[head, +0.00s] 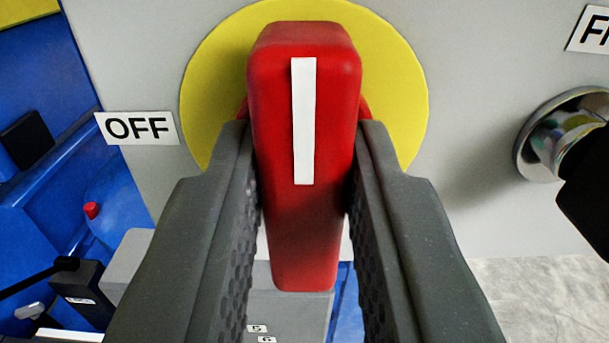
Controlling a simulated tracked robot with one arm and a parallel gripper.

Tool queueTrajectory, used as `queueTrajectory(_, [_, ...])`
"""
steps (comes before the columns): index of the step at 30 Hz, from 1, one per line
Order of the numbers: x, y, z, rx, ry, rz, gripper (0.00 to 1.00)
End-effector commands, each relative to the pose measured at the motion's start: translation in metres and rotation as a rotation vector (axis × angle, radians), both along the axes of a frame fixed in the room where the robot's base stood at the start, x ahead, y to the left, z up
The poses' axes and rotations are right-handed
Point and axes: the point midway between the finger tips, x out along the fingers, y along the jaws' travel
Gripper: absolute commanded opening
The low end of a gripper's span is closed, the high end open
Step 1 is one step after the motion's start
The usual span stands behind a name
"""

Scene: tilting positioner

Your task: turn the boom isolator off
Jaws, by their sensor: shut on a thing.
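The boom isolator has a red handle (328,215) with a white stripe, set in front of a round yellow plate (400,90) on a light grey panel. The handle stands upright in the picture, its white stripe vertical. An "OFF" label (137,128) is on the panel to the left of the yellow plate. My gripper (305,150) is shut on the red handle, one dark grey finger on each side. The fingers hide parts of the lower yellow plate.
At the right a chrome round fitting with a black part (545,140) sticks out from the panel. A partly cut-off label (592,30) is above it. Blue machinery (50,215) and a grey box (285,312) with small number labels lie below and left. Grey floor shows at lower right.

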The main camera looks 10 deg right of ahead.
Motion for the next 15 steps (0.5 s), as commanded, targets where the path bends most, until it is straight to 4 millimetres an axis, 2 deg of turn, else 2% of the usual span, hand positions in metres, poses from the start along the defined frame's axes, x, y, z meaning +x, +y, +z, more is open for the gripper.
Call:
queueTrajectory(8, [0.0005,0.0013,0.0007,-0.127,0.021,0.001,0.00])
queueTrajectory(15, [0.0010,0.0031,0.0001,-0.332,0.058,0.001,0.00])
